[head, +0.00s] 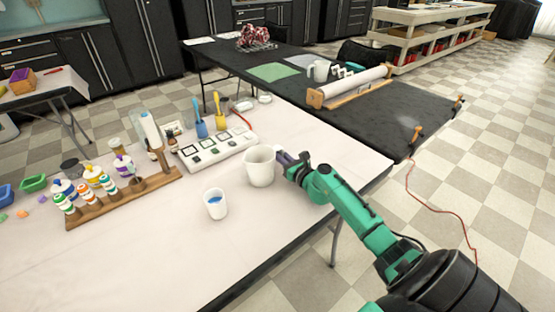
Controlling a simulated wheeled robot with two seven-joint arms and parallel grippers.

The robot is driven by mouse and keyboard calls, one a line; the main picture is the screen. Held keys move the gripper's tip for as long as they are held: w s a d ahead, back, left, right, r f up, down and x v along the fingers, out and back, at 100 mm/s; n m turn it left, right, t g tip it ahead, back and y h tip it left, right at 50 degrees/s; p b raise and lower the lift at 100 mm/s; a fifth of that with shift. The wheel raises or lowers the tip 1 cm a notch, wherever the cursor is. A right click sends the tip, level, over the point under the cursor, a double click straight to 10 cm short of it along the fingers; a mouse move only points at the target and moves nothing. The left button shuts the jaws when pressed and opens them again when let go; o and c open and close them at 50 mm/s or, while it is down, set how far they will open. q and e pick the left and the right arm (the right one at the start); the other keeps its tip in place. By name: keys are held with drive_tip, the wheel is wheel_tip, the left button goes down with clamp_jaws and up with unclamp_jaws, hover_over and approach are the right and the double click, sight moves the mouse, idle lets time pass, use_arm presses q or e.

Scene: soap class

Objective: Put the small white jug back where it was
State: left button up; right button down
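A white jug (259,167) stands upright on the pale near table, right of the middle. A smaller white cup (215,204) with blue contents stands in front of it, to the left. My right gripper (283,158) comes in from the right, with its dark fingers at the right side of the jug, where a handle would be hidden. Whether the fingers are closed on it does not show. Another white jug (320,71) stands on the dark far table. My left gripper is not in view.
A white tray of dark squares (217,147) and a wooden rack (125,198) with several paint bottles are to the left. The pale table (130,265) is clear at the front. A roller (350,87) lies on the dark table behind.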

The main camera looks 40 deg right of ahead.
drive_tip(key=shift+r, duration=0.1)
drive_tip(key=c, duration=0.9)
unclamp_jaws()
drive_tip(key=shift+r, duration=0.1)
drive_tip(key=shift+s, duration=0.3)
drive_tip(key=s, duration=1.1)
drive_tip(key=shift+s+d+p, duration=0.15)
drive_tip(key=shift+s+p, duration=0.1)
drive_tip(key=shift+p, duration=0.1)
